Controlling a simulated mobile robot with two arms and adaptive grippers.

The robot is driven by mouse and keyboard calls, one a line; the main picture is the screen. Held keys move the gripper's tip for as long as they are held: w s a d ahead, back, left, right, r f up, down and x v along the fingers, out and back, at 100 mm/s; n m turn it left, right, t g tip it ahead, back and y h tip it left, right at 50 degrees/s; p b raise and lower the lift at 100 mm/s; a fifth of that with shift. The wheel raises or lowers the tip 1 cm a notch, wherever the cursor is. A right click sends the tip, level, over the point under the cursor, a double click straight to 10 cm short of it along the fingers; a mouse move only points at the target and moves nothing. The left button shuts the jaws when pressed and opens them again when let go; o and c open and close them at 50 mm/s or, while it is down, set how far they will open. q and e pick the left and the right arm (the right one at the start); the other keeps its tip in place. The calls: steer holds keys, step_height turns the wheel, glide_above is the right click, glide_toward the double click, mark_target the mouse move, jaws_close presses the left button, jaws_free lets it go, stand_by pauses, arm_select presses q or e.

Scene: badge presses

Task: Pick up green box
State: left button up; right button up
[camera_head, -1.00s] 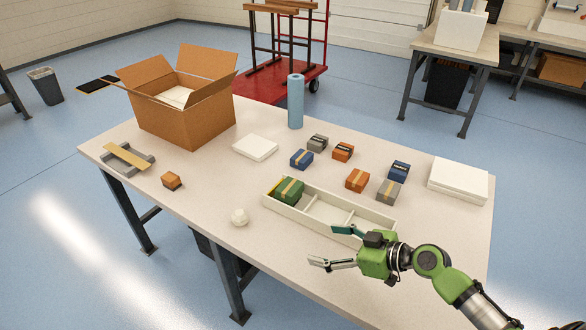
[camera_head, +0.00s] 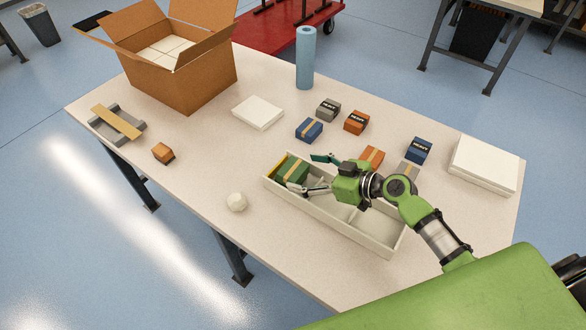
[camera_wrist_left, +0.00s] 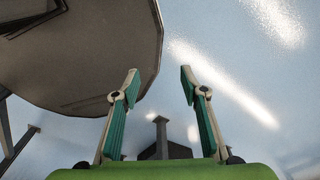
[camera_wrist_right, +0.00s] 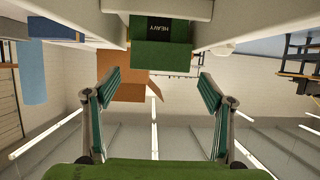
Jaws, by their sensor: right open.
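The green box (camera_head: 291,172), with a tan tape strip, sits in the left end compartment of the white divided tray (camera_head: 357,234). My right gripper (camera_head: 307,173) is open and empty just right of the box, its fingers pointing towards it. In the right wrist view the green box (camera_wrist_right: 160,54) shows a dark "HEAVY" label and lies ahead of the spread fingers (camera_wrist_right: 159,82), not between them. My left gripper (camera_wrist_left: 160,74) is out of the head view; in its wrist view its fingers are apart with nothing between them.
Orange (camera_head: 371,157), blue (camera_head: 309,130) and grey boxes stand behind the tray. A white ball (camera_head: 237,202) lies at its left. An open carton (camera_head: 183,80), a blue roll (camera_head: 305,58) and white flat boxes (camera_head: 484,164) are farther off.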

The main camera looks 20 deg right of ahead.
mark_target(295, 169)
steer(key=shift+p+x, duration=0.5)
steer(key=shift+x, duration=0.4)
steer(key=p+x, duration=0.1)
steer(key=x, duration=0.2)
steer(key=shift+w, duration=0.15)
steer(key=shift+w+a+f, duration=0.2)
steer(key=shift+a+f, duration=0.05)
steer(key=shift+f, duration=0.05)
arm_select(q)
steer(key=shift+w+d+r, duration=0.15)
steer(key=shift+w+r, duration=0.25)
steer(key=shift+r, duration=0.25)
steer(key=shift+w+d+r, duration=0.15)
steer(key=shift+w+r, duration=0.25)
steer(key=shift+r, duration=0.2)
arm_select(e)
steer(key=c, duration=1.2)
